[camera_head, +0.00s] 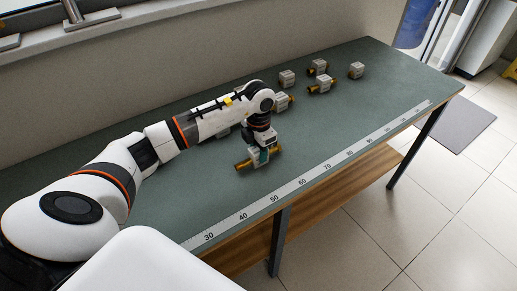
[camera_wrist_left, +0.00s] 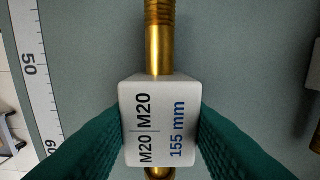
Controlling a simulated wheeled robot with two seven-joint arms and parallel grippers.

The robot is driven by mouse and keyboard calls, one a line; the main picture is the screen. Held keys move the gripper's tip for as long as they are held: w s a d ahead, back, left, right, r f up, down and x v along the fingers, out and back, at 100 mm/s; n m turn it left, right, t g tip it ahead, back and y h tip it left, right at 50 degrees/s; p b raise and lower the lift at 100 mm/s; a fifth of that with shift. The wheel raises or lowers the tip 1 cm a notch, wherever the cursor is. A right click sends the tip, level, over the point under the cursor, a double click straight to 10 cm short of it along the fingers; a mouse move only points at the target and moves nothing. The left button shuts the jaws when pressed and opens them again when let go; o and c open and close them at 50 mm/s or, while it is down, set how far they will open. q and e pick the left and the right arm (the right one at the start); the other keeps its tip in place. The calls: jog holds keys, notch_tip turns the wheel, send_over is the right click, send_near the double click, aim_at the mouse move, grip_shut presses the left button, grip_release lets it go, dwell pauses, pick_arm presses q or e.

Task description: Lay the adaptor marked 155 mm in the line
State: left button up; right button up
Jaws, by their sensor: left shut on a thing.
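The adaptor marked 155 mm (camera_wrist_left: 160,120) is a white block with a brass threaded rod (camera_wrist_left: 159,40) through it. Its label also reads M20 | M20. My left gripper (camera_wrist_left: 160,140) is shut on its white block, with a green finger on each side. In the head view the adaptor (camera_head: 258,157) shows under my left gripper (camera_head: 263,152), near the ruler strip. I cannot tell whether it touches the table. Several other white blocks with brass ends, such as one adaptor (camera_head: 322,84), stand toward the far end of the table. My right gripper is out of view.
The green table (camera_head: 360,115) carries a white ruler strip (camera_head: 300,181) along its front edge, numbered from 30 upward. The table between the ruler and the far blocks is clear. A wall with a window sill (camera_head: 100,20) runs behind. A brown shelf (camera_head: 320,200) lies below.

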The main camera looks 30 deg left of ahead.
aim_at(258, 149)
pick_arm(q)
jog(key=o, duration=1.1)
jog(key=shift+r, duration=0.25)
jog(key=shift+w+r, duration=0.1)
jog(key=shift+r, duration=0.3)
notch_tip(258, 149, up, 11)
jog(key=shift+b, duration=1.15)
jog(key=shift+f, duration=0.1)
